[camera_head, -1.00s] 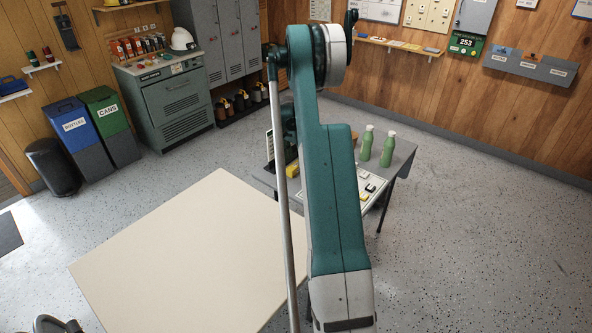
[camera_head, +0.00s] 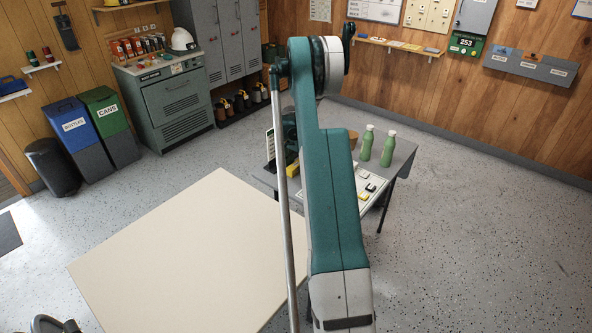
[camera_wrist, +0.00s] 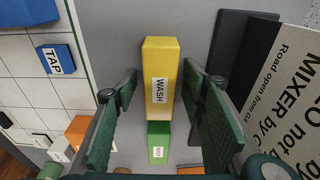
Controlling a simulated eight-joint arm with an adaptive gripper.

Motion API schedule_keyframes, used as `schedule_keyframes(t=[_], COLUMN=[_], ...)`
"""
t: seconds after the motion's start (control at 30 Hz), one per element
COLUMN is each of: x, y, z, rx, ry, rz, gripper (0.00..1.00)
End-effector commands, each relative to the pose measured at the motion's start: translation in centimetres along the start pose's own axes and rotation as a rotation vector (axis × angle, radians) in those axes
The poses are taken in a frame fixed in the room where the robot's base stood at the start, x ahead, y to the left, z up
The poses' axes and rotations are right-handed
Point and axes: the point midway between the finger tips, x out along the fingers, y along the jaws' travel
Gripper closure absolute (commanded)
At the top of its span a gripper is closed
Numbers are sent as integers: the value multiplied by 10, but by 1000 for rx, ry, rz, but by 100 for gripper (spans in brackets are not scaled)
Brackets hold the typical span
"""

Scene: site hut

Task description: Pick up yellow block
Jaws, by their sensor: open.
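The yellow block (camera_wrist: 161,58), with a white label reading "WASH", lies in the middle of the wrist view on a grey surface. My gripper (camera_wrist: 160,88) is open, with one green finger on each side of the block's near part and a visible gap on both sides. I cannot tell how far the fingertips are above the surface. In the head view the yellow block (camera_head: 292,170) shows partly at the left of my arm, on the grey table (camera_head: 402,152). My arm hides most of the gripper there.
A green block (camera_wrist: 158,152) lies close to the yellow block's near end. A blue "TAP" block (camera_wrist: 57,60) and an orange block (camera_wrist: 77,130) are to the left. A lettered sign (camera_wrist: 290,85) stands on the right. Two green bottles (camera_head: 388,150) stand on the table.

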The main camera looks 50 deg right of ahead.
Motion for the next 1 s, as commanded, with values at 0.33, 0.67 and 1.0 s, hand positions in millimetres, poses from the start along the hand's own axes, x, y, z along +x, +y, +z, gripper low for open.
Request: schedule_keyframes(t=[0.33,0.67,1.0], x=[2,1,1], y=[0,0,0], z=[0,0,0], rx=[0,0,0], ry=[0,0,0], rz=[0,0,0], gripper=[59,70,90])
